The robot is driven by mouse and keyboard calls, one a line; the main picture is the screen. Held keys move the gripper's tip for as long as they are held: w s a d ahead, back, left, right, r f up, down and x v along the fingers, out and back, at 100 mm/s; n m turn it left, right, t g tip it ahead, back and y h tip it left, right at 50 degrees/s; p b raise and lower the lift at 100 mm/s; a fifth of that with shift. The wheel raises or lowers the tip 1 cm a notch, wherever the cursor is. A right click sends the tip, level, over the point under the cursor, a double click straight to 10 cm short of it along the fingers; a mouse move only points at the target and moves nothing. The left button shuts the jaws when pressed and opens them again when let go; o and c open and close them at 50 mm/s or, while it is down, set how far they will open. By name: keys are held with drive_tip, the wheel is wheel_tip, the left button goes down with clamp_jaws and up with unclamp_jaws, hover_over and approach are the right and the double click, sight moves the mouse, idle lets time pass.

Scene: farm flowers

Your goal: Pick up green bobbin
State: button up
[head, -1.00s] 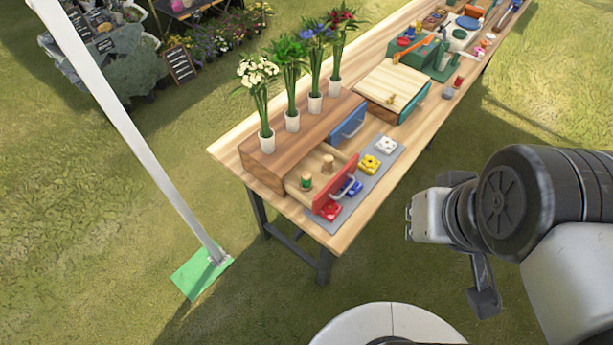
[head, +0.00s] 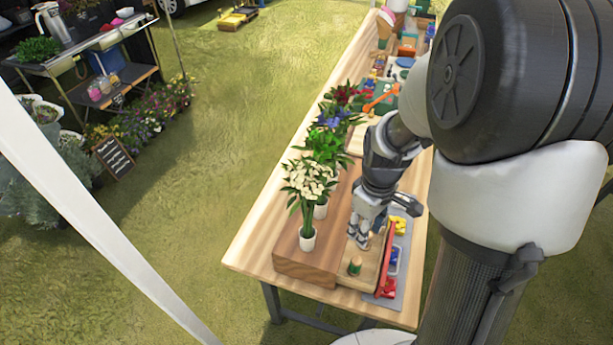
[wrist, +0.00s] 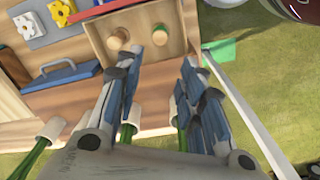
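The green bobbin (head: 355,266) stands upright in the open drawer (head: 368,283), at its near end. It has a wooden top and a green band. A second wooden-topped bobbin (wrist: 117,40) is in the same drawer; in the head view my gripper largely hides it. My gripper (head: 358,243) is above the drawer, pointing down, open and empty.
Flower vases (head: 307,239) stand in a row on the wooden cabinet (head: 305,268), close beside my gripper. The drawer's red front (head: 385,262) rises on the right. Flower-shaped pieces (head: 398,226) lie on a grey strip beyond it.

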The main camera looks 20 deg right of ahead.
sight(357, 260)
wheel_tip(357, 260, down, 18)
drive_tip(key=b, duration=0.5)
drive_tip(key=shift+d+f, duration=0.1)
drive_tip(key=shift+c, duration=0.5)
drive_tip(key=c, duration=0.7)
